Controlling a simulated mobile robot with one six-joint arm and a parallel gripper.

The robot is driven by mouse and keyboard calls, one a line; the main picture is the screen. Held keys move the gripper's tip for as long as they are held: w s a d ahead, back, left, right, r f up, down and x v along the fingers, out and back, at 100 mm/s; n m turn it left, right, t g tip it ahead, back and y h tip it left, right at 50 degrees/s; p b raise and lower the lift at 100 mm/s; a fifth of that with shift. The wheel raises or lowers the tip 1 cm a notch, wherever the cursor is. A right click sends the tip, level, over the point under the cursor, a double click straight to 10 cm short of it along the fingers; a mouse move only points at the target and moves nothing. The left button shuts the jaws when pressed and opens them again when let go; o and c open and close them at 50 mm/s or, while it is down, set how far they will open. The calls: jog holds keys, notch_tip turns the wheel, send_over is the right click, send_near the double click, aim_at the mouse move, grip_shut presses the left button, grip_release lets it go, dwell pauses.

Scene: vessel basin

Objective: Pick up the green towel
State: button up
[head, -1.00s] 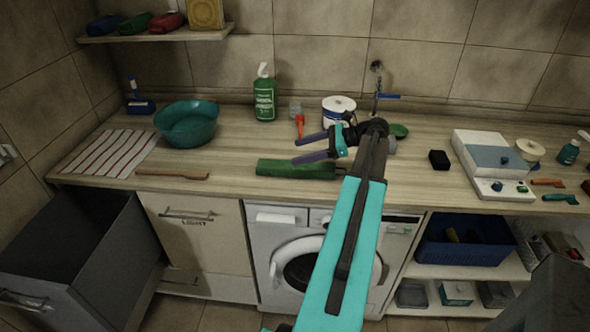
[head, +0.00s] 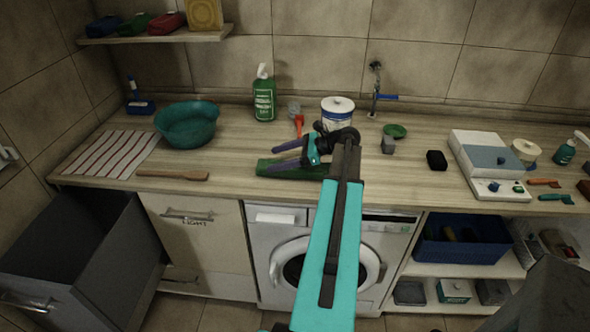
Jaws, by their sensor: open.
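The green towel (head: 310,172) is a dark green folded strip lying on the wooden counter near its front edge, above the washing machine. My gripper (head: 276,156) has two purple fingers spread apart with nothing between them. It is over the towel's left part, with the lower finger overlapping the towel in the picture. My gripper and arm hide some of the towel's top and right end. I cannot tell whether the fingers touch it.
A teal basin (head: 187,125) and striped cloth (head: 113,154) are on the left. A wooden spatula (head: 172,175) lies near the front edge. A green bottle (head: 264,97), orange brush (head: 299,125) and white tub (head: 337,112) stand behind.

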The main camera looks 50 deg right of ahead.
aim_at(262, 164)
jog(key=shift+w+a+f+p, duration=0.15)
jog(key=shift+w+a+p, duration=0.25)
jog(key=shift+w, duration=0.05)
jog(key=shift+p+x, duration=0.8)
jog(key=shift+x, duration=1.15)
jog(key=shift+f, duration=0.2)
jog(key=shift+c, duration=0.4)
jog(key=c, duration=1.1)
